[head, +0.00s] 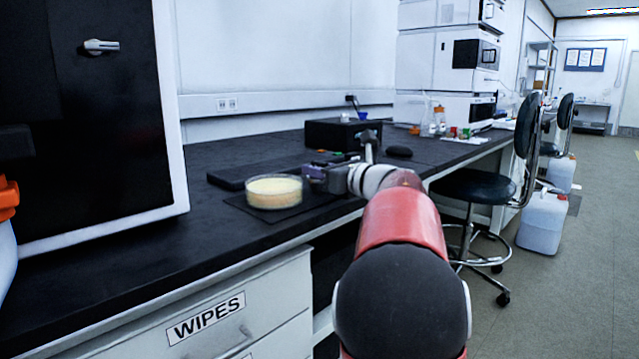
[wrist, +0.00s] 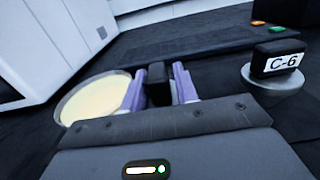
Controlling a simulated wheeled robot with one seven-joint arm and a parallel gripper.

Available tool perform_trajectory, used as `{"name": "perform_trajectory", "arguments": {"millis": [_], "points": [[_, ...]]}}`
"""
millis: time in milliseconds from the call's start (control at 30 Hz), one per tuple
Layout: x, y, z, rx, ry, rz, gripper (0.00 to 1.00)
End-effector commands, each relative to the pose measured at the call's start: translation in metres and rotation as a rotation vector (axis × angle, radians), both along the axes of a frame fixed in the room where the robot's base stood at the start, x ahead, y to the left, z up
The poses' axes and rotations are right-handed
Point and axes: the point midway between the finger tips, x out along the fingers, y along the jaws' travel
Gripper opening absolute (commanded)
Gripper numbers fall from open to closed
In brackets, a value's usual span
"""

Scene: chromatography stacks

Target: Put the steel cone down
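My gripper (wrist: 159,84) has its two purple fingertips on either side of a dark block (wrist: 157,76). The block looks held between them. Whether it is part of the steel cone I cannot tell; no cone shape shows clearly. In the head view my gripper (head: 314,173) is low over the bench, just right of a round dish with cream-coloured contents (head: 274,191). The dish (wrist: 88,98) also shows left of the fingers in the wrist view. A black block labelled C-6 on a round steel base (wrist: 272,78) stands to the right of the fingers.
The dish sits on a dark mat (head: 285,213) near the front edge of the black bench (head: 110,245). A flat dark slab (head: 230,178) lies behind it. A black box (head: 340,133) stands farther back. A large black-fronted cabinet (head: 85,120) is at left.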

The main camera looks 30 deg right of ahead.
Motion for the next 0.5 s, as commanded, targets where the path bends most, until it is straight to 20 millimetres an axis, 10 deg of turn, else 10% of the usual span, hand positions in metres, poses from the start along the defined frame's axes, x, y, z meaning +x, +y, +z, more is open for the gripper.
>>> {"name": "perform_trajectory", "arguments": {"millis": [200,500], "points": [[-0.0002,0.0000,0.0000,0.000,0.000,0.000,0.00],[-0.0004,0.0001,0.0010,0.000,-0.001,0.001,0.00]]}}
